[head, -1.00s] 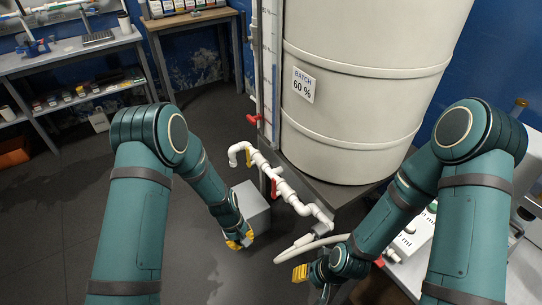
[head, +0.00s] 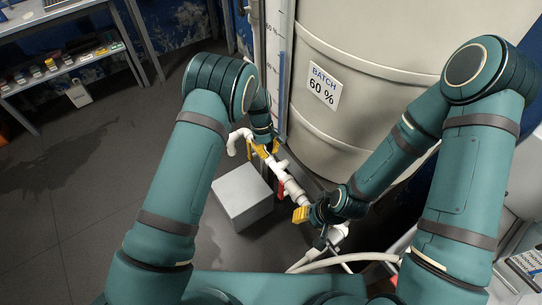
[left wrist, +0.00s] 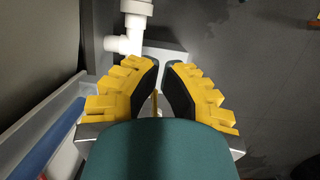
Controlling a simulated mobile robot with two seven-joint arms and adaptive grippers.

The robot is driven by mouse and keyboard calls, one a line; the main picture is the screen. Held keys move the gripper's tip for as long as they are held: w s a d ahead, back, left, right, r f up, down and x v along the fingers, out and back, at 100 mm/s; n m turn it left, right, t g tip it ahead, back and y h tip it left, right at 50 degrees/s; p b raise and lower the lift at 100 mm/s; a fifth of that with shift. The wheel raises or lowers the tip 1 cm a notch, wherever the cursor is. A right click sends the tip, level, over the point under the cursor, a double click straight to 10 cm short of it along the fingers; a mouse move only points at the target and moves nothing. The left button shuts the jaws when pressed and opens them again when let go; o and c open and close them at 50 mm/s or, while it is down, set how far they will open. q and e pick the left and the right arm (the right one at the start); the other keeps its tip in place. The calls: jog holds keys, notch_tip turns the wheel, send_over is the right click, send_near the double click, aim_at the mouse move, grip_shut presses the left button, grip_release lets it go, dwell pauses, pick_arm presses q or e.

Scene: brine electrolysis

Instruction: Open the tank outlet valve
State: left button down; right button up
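The white outlet pipe (head: 286,180) runs low in front of the pale tank (head: 365,110), with a red valve handle (head: 281,188) on it. My left gripper (head: 263,149) is at the pipe's far part, up and left of that red handle. In the left wrist view its yellow fingers (left wrist: 161,76) are apart. A thin yellow strip (left wrist: 155,103), perhaps a valve handle, shows in the gap; contact is unclear. White pipe (left wrist: 130,38) lies beyond the fingertips. My right gripper (head: 300,214) is beside the pipe's near end; its finger gap is hidden.
A grey block (head: 243,195) stands on the floor below the pipe. A pale hose (head: 345,257) curves near my base. A shelf (head: 65,62) stands at the back left. The floor on the left is clear.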

aim_at(281, 190)
pick_arm(q)
jog(key=s+d+f+b, duration=0.1)
jog(key=s+d+f, duration=0.2)
jog(key=s+f, duration=0.2)
jog(key=shift+w+x, duration=0.35)
jog(key=shift+x, duration=1.45)
pick_arm(e)
jog(key=shift+f, duration=0.6)
